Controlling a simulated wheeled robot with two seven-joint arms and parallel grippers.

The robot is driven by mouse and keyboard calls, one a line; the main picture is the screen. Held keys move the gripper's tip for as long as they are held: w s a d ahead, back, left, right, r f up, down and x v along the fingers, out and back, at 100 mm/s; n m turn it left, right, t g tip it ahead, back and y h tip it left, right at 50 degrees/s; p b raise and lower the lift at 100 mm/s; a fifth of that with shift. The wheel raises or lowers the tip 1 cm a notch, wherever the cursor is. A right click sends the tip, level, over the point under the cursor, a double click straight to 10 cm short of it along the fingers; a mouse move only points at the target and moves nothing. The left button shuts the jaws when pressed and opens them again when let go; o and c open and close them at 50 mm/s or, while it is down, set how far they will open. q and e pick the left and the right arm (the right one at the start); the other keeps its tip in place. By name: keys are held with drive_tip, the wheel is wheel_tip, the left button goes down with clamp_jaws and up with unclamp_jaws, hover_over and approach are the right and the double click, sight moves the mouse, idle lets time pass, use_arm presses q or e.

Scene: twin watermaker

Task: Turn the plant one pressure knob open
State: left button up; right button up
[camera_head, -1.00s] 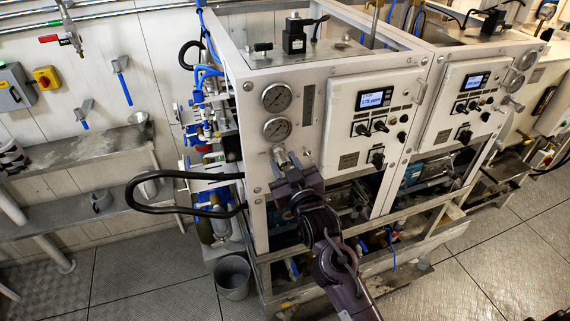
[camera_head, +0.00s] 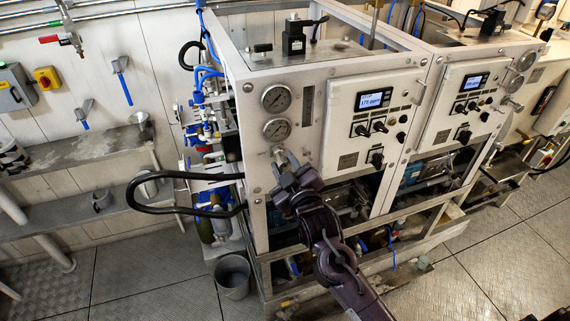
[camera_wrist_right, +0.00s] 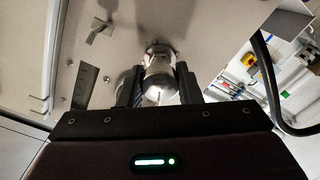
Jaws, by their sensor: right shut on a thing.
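The plant one pressure knob is a shiny metal knob (camera_wrist_right: 159,75) on the pale front panel, held between the two dark fingers of my right gripper (camera_wrist_right: 158,88) in the right wrist view. In the head view my right gripper (camera_head: 283,163) reaches up to the panel just below the two round gauges and is shut on the knob, which it mostly hides. My left gripper is in neither view.
The upper gauge (camera_head: 276,97) and lower gauge (camera_head: 277,130) sit above the knob. A control panel (camera_head: 372,118) with a lit display is to the right. A black hose (camera_head: 160,176) loops out at the left. A grey bucket (camera_head: 232,276) stands on the floor.

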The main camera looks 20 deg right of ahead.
drive_tip(key=n, duration=0.5)
drive_tip(key=shift+n, duration=0.4)
drive_tip(key=n, duration=1)
drive_tip(key=shift+n, duration=0.4)
drive_tip(key=n, duration=0.5)
drive_tip(key=shift+n, duration=0.3)
drive_tip(key=shift+f, duration=0.1)
drive_tip(key=o, duration=1)
drive_tip(key=shift+s, duration=0.1)
